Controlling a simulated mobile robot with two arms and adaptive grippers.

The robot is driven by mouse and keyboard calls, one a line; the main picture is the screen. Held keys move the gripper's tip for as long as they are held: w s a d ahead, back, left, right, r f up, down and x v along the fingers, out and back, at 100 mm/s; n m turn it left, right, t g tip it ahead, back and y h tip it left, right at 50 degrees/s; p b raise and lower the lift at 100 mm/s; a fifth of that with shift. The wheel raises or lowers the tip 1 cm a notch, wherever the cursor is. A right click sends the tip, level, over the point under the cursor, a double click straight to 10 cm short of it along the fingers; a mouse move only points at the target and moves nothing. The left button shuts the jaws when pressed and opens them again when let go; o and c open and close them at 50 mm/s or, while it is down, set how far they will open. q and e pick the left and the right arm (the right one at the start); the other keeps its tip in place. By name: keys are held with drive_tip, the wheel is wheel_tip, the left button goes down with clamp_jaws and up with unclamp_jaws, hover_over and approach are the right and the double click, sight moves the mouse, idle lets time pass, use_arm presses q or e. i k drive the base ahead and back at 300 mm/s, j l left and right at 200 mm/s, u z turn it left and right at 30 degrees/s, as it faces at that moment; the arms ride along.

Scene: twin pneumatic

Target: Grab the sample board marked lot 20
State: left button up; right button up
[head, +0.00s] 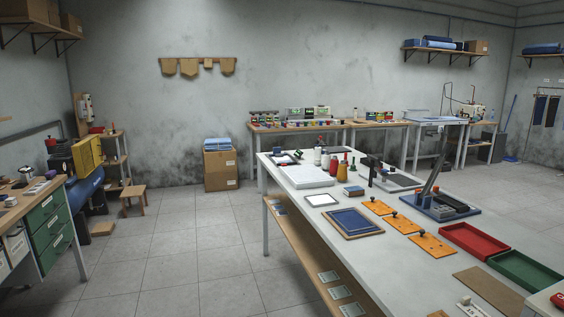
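I cannot make out a "lot 20" mark on anything from here. Several flat grey-green boards or cards lie in a row on the wooden lower shelf (290,250) of the long white table, one of them here (328,276); any writing on them is too small to read. On the table top lie a blue framed panel (354,222), a small white framed panel (321,199) and orange plates with black knobs, one of them here (432,245). I cannot tell whether any of these is the sample board. Neither of my grippers is in view.
The long white table (400,275) runs from the middle to the lower right, with a red tray (473,241) and a green tray (524,271). A green-drawer cabinet (48,220) stands left, near a stool (134,199). The tiled floor (190,265) between is clear.

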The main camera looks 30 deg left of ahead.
sight(280, 157)
drive_tip(key=i+j, duration=0.2)
drive_tip(key=j, duration=0.15)
drive_tip(key=i+j+z, duration=0.15)
drive_tip(key=i+j, duration=0.2)
drive_tip(key=j, duration=0.35)
drive_tip(key=i+j+z, duration=0.15)
drive_tip(key=j, duration=0.2)
drive_tip(key=i+j, duration=0.2)
drive_tip(key=j, duration=0.15)
drive_tip(key=i+j+z, duration=0.1)
drive_tip(key=j, duration=0.3)
drive_tip(key=i+j+z, duration=0.1)
drive_tip(key=j, duration=0.3)
drive_tip(key=i+j, duration=0.2)
drive_tip(key=j, duration=0.2)
drive_tip(key=z, duration=0.05)
